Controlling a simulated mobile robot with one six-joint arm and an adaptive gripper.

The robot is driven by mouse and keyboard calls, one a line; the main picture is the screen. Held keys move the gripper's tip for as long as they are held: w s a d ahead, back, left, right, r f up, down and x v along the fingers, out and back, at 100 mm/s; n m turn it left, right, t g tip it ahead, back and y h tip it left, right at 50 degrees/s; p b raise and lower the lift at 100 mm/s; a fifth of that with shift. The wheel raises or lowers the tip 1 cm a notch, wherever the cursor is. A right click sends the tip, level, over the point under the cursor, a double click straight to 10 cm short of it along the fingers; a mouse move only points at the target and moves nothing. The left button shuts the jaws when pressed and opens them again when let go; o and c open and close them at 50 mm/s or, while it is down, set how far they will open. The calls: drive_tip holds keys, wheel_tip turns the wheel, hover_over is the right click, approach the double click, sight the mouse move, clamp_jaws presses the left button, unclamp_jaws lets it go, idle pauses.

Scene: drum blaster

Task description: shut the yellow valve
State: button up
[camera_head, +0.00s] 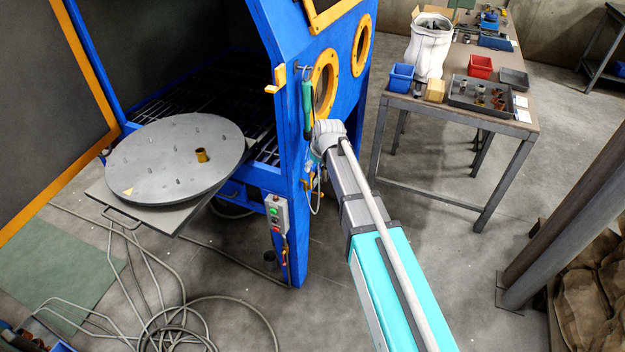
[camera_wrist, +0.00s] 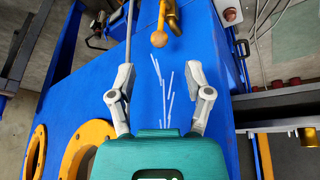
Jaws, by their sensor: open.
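The yellow valve (camera_wrist: 174,18) shows in the wrist view at the top edge, a little right of centre, as a yellow bent part with a brownish round knob. Part of it is cut off by the frame. My gripper (camera_wrist: 160,76) is open, its two grey fingers wide apart and nothing between them. The knob lies ahead of the fingertips, between their lines, and apart from them. In the head view my gripper (camera_head: 303,70) is small, beside the blue cabinet's front post. I cannot tell surely which yellow part there is the valve.
The blue cabinet (camera_head: 295,240) has yellow-ringed portholes (camera_head: 325,83) close to my gripper. A control box (camera_head: 277,212) sits low on its post. A round turntable (camera_head: 165,165) stands at left, a workbench (camera_head: 455,105) at right. Hoses lie on the floor.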

sight(312, 173)
drive_tip(key=shift+b+x, duration=3.15)
drive_tip(key=shift+x, duration=0.55)
drive_tip(key=shift+c, duration=0.2)
clamp_jaws()
